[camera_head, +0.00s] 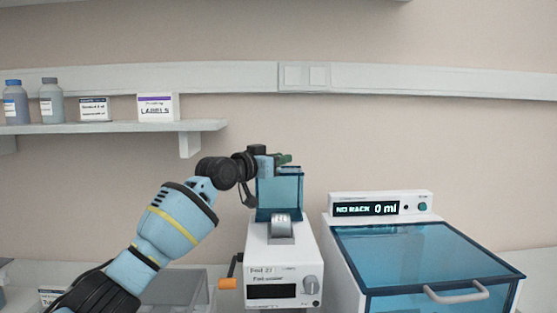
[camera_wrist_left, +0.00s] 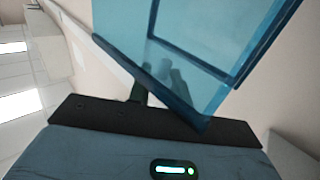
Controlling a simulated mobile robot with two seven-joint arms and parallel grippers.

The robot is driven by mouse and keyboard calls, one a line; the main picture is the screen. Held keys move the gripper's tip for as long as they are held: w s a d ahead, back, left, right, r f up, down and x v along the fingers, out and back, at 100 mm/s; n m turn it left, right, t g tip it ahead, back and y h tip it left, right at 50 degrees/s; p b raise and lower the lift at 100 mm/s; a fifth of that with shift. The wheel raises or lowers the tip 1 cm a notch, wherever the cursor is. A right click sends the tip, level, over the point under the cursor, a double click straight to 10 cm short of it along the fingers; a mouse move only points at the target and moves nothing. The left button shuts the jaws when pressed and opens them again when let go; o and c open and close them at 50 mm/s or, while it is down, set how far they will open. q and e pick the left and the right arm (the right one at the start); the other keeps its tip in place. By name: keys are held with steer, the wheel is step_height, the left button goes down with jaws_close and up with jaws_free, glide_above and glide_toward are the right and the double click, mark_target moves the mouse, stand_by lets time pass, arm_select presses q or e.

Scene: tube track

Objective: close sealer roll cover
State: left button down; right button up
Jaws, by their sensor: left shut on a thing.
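The sealer (camera_head: 283,262) is a white box with a small display, a knob and an orange-tipped lever at its left. Its blue see-through roll cover (camera_head: 281,192) stands raised at the top back, above a silver roll (camera_head: 281,226). My left gripper (camera_head: 282,160) is at the cover's top edge and shut on it. In the left wrist view the cover (camera_wrist_left: 180,60) fills the upper middle, tilted, in front of my gripper body; the fingertips are mostly hidden. My right gripper is in neither view.
Right of the sealer stands a machine with a blue see-through lid (camera_head: 420,255), a handle and a display reading "NO RACK 0 ml". A wall shelf (camera_head: 110,127) with bottles and boxes is at the left. A clear bin (camera_head: 180,290) stands left of the sealer.

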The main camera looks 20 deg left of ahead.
arm_select(q)
steer(key=shift+s+d+r+m+t, duration=0.15)
steer(key=shift+s+d+m+t, duration=0.15)
steer(key=shift+s, duration=0.3)
steer(key=s+d+f+m+t+h, duration=0.1)
steer(key=s+d+m+t+h, duration=0.1)
steer(key=s+m, duration=0.3)
steer(key=shift+s+d+m+t+h, duration=0.4)
steer(key=shift+s+d+h, duration=0.4)
steer(key=shift+s, duration=0.45)
steer(key=c, duration=1.3)
jaws_free()
